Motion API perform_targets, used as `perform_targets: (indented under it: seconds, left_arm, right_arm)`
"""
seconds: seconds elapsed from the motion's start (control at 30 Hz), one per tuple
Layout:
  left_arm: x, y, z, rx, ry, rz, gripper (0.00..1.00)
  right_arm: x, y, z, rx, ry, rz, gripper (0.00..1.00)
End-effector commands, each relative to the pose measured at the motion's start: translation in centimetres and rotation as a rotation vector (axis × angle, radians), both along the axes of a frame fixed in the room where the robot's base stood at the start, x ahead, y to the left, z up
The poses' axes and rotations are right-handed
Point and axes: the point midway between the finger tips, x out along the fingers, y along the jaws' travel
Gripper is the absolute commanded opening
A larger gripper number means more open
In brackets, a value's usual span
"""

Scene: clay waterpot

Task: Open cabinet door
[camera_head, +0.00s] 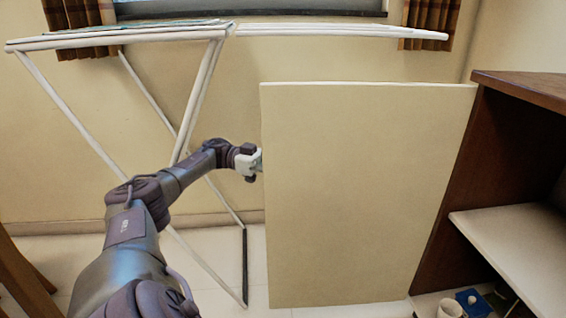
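The cabinet door (365,195) is a large cream panel that stands swung out from the left side of the dark wooden cabinet (487,170). The cabinet's front is open on the right, with a pale shelf (515,245) showing inside. My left arm comes in from the lower left and reaches the door's left edge. My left gripper (258,161) is at that edge, and its fingertips are partly hidden behind the door. I cannot tell whether it grips the door or is open. My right gripper is not in view.
A white folding drying rack (205,95) stands behind my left arm along the wall. A wooden leg-like piece (25,275) is at the lower left. A pale cup (450,307) and a blue item (472,301) sit low in the cabinet. Pale floor shows under the rack.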

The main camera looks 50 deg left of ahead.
Motion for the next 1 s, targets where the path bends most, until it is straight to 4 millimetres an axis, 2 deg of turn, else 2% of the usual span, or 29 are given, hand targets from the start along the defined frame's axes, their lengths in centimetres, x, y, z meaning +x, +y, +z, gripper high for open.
perform_targets:
  seconds: [0.47,0.5,0.57,0.87,1.0]
  left_arm:
    - [0.2,0.2,-0.1,0.001,0.004,0.001,0.00]
    - [0.2,0.2,-0.1,0.001,0.004,0.001,0.12]
    - [0.2,0.2,-0.1,0.001,0.004,0.001,0.22]
    - [0.1,0.1,0.0,0.001,0.003,0.000,0.23]
    - [-0.1,-0.1,0.2,0.002,0.005,-0.001,0.23]
  right_arm:
    - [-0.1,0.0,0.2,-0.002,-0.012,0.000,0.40]
    - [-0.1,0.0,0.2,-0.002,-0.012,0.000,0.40]
    - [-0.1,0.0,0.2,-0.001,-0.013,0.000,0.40]
    - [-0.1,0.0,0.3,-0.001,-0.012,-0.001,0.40]
    - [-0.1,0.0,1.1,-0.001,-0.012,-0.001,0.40]
